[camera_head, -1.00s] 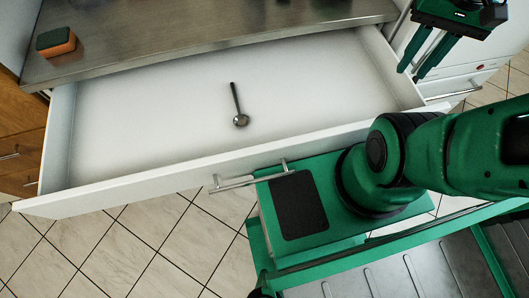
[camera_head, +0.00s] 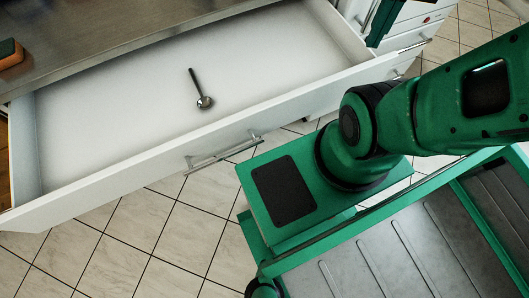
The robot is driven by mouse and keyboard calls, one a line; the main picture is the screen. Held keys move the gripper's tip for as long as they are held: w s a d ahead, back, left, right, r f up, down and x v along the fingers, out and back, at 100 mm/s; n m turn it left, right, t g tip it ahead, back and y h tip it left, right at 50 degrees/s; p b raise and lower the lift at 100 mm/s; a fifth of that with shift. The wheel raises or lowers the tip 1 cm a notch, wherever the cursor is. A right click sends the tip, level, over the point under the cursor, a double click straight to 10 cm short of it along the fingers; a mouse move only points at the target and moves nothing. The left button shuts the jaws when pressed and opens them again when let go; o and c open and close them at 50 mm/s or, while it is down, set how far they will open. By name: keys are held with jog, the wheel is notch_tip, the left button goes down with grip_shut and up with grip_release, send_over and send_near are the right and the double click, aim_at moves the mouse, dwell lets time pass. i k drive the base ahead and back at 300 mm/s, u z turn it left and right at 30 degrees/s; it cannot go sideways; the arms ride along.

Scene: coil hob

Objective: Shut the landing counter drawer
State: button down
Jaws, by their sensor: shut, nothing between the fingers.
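The landing counter drawer (camera_head: 130,165) stands wide open under the steel counter. It is white inside and holds a single ladle-like spoon (camera_head: 201,90). Its front panel carries a bar handle (camera_head: 222,154) on the outer face. The rest of the gripper is out of frame. I cannot tell whether it touches the drawer side.
The steel countertop (camera_head: 90,50) runs along the back, with an orange and green sponge (camera_head: 10,54) at the left edge. White drawers (camera_head: 412,30) with handles stand to the right. My green base is in front of the drawer, right of the handle. Tiled floor (camera_head: 130,225) is clear at lower left.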

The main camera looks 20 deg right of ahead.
aim_at(84, 141)
jog(key=u, duration=0.05)
jog(key=k, duration=0.3)
jog(key=u, duration=1.3)
jog(key=k, duration=1.3)
jog(key=z, duration=1.15)
jog(key=i, duration=1)
